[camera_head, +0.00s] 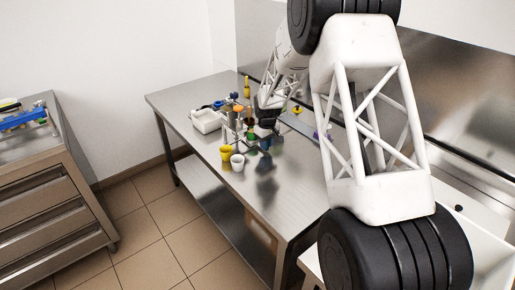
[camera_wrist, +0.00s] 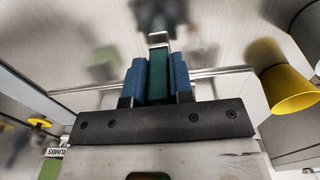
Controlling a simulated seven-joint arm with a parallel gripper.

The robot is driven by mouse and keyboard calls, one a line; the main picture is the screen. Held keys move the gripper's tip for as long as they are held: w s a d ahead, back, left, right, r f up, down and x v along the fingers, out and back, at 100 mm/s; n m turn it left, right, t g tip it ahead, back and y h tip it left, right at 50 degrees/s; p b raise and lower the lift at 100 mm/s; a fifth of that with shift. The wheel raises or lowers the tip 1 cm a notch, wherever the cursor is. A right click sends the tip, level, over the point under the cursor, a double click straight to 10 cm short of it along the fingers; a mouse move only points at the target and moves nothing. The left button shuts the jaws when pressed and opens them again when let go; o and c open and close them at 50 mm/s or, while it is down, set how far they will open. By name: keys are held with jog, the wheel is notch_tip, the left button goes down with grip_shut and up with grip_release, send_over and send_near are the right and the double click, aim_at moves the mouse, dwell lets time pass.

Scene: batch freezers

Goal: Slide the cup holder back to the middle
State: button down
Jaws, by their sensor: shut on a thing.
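My gripper (camera_head: 264,137) is low over the steel table, among small items. In the wrist view its two blue fingers (camera_wrist: 157,78) are shut on a dark green piece (camera_wrist: 158,72) with a metal end. This piece seems to be part of the cup holder, but I cannot make out the whole holder. A yellow cup (camera_wrist: 290,92) is to the right of the fingers in the wrist view. In the head view the yellow cup (camera_head: 226,153) and a white cup (camera_head: 237,162) are just left of and in front of my gripper.
A white tray (camera_head: 206,121) is on the steel table (camera_head: 195,95) to the left, with a yellow bottle (camera_head: 247,88) behind. A thin metal bar (camera_wrist: 215,71) runs across behind the fingers. The table's front right is clear. A drawer cabinet (camera_head: 50,190) stands at far left.

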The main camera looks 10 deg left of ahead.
jog(key=shift+w+d, duration=1.65)
jog(key=shift+w, duration=0.05)
jog(key=c, duration=1)
grip_release()
jog(key=shift+r, duration=0.1)
notch_tip(320, 180, up, 8)
